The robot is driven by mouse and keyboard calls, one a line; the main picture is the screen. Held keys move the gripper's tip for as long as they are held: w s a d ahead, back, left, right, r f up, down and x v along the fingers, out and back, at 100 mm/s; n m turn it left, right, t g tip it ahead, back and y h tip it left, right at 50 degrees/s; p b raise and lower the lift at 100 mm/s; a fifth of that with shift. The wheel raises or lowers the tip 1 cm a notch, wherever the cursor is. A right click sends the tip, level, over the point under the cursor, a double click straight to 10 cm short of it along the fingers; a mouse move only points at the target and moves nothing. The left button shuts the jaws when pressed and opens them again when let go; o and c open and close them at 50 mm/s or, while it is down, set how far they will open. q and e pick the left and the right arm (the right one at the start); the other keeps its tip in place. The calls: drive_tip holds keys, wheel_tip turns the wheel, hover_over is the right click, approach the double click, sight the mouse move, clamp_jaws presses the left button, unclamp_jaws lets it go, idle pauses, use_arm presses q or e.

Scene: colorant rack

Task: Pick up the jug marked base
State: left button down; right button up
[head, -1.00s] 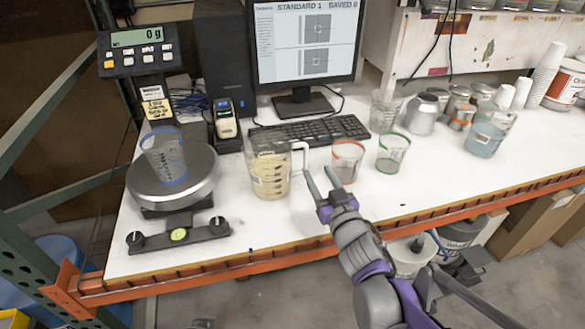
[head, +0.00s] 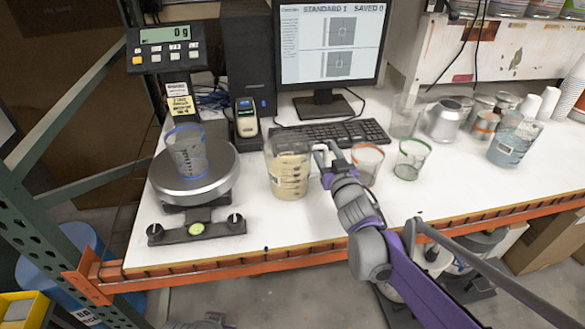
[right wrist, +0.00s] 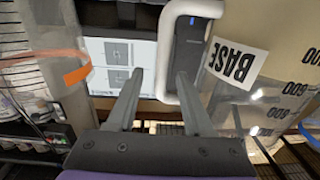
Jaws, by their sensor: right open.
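The jug marked base (head: 288,174) is a clear jug with cream-coloured contents, standing upright on the white bench in the head view. In the right wrist view its BASE label (right wrist: 237,65) shows at the right, beside its white handle (right wrist: 166,45). My right gripper (head: 327,152) is at the handle, on the jug's right side, and is open. In the right wrist view the open fingers (right wrist: 160,76) appear on either side of the handle's outer bar; contact cannot be told. In the head view the fingers partly hide the handle. My left gripper is not in view.
A red-rimmed cup (head: 367,165) and a green-rimmed cup (head: 411,160) stand close right of my gripper. A scale (head: 215,182) bearing a blue-rimmed cup (head: 188,152) is at the left. A keyboard (head: 345,132) lies behind the jug. The orange front edge (head: 300,255) is near.

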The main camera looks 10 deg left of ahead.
drive_tip(key=shift+c, duration=0.4)
clamp_jaws()
idle(0.9)
